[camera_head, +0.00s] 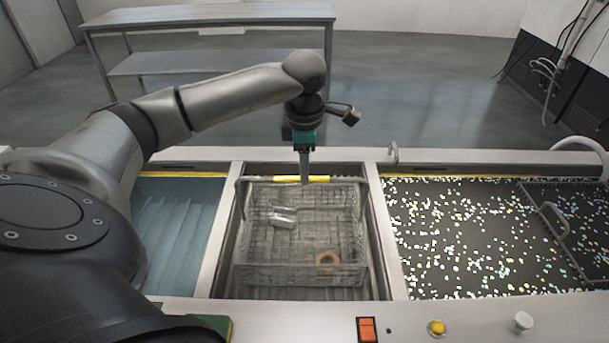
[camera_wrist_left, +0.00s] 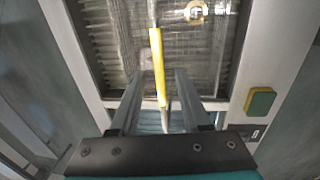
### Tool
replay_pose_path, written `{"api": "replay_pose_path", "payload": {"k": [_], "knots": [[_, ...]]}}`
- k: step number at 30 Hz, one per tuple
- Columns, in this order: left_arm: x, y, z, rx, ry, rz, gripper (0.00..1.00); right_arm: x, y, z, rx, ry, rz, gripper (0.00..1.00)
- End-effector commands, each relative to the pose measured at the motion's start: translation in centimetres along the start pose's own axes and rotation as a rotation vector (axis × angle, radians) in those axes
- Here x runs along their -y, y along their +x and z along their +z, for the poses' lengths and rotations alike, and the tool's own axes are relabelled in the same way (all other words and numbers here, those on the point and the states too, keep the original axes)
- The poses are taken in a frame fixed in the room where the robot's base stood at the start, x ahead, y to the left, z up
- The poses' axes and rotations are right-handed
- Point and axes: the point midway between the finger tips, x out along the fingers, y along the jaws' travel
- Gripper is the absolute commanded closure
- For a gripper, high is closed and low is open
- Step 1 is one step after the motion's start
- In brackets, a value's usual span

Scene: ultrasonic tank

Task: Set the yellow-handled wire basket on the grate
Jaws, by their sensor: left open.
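The wire basket (camera_head: 262,222) sits in the middle bay of the bench. Its yellow handle (camera_head: 318,179) crosses the basket's far side in the head view. The handle also shows in the wrist view (camera_wrist_left: 158,70), running between the two fingers. My left gripper (camera_head: 304,180) points down at the handle from above, open, its fingers on either side of it. A metal block (camera_head: 284,216) and a tan ring (camera_head: 327,258) lie in the basket. Slats like a grate (camera_head: 300,293) show under the basket's near side; contact there cannot be told. My right gripper is not in view.
A blue bay with slanted slats (camera_head: 180,225) lies left of the middle bay. A dark bay full of pale specks (camera_head: 450,235) lies right, with a metal handle (camera_head: 556,220). An orange switch (camera_head: 367,328) and yellow button (camera_head: 436,327) are on the front edge.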

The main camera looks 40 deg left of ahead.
Motion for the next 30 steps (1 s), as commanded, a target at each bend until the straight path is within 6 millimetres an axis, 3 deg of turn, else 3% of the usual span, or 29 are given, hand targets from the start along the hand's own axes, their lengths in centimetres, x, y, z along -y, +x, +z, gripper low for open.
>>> {"api": "replay_pose_path", "payload": {"k": [6, 12, 30], "knots": [[-0.1, -4.8, 0.0, 0.002, 0.0, 0.004, 0.53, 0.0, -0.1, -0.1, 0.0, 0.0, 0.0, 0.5], [0.0, -7.1, 0.0, 0.001, -0.001, 0.002, 0.53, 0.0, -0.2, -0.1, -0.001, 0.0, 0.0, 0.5], [0.0, -7.5, 0.0, -0.001, -0.001, 0.001, 0.53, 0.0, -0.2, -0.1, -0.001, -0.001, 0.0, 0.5]]}}
